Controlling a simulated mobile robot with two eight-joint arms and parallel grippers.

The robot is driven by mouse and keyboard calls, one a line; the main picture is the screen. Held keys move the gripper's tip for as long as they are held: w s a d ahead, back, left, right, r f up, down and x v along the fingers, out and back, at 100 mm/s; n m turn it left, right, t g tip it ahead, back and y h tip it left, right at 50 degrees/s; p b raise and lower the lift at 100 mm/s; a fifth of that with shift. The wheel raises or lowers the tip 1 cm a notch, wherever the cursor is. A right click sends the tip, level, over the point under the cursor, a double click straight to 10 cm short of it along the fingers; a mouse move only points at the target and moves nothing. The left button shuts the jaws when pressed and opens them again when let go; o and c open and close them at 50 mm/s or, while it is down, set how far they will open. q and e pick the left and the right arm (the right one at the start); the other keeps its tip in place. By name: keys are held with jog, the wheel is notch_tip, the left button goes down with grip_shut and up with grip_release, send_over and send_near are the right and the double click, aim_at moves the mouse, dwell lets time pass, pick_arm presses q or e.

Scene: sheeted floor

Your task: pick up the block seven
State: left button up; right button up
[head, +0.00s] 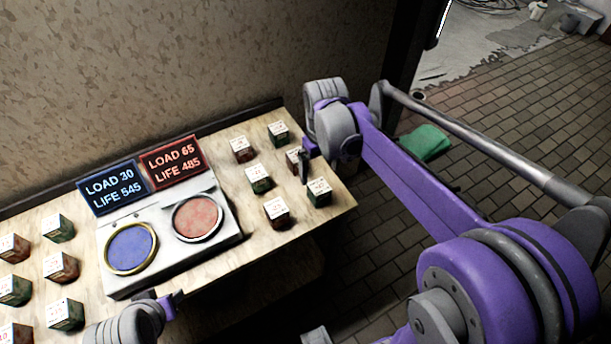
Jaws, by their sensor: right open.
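Several small cubes with white printed tops stand on a wooden table (335,207). The print is too small for me to tell which one is block seven. My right gripper (303,168) is open at the right-hand group. Its dark finger is in front of a reddish block (292,158), partly hiding it; I cannot tell whether they touch. A dark green block (319,192) stands just below the finger. Other blocks near it are a green one (259,179), a reddish one (241,150) and a dark green one (278,133). My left gripper (172,303) is at the table's front edge, its fingers unclear.
A panel with a blue disc (130,248) and a red disc (198,218) sits mid-table. Behind it stand a blue sign (112,187) reading LOAD 30 and a red sign (172,162) reading LOAD 65. More blocks (58,228) stand at left. A green cloth (425,142) lies on the floor.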

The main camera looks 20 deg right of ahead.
aim_at(319, 186)
jog(key=f, duration=0.2)
jog(key=s+f, duration=0.1)
jog(key=f, duration=0.1)
jog(key=shift+f, duration=0.15)
jog(key=shift+w+d+f+b, duration=0.1)
jog(key=shift+w+f, duration=0.15)
jog(key=shift+f, duration=0.75)
jog(key=shift+w+f+b, duration=0.1)
jog(key=shift+w+f, duration=0.1)
jog(key=shift+f, duration=0.85)
jog(key=shift+w+d+f+b, duration=0.1)
jog(key=shift+w+f, duration=0.15)
jog(key=shift+f, duration=0.75)
jog(key=shift+r, duration=0.1)
grip_shut()
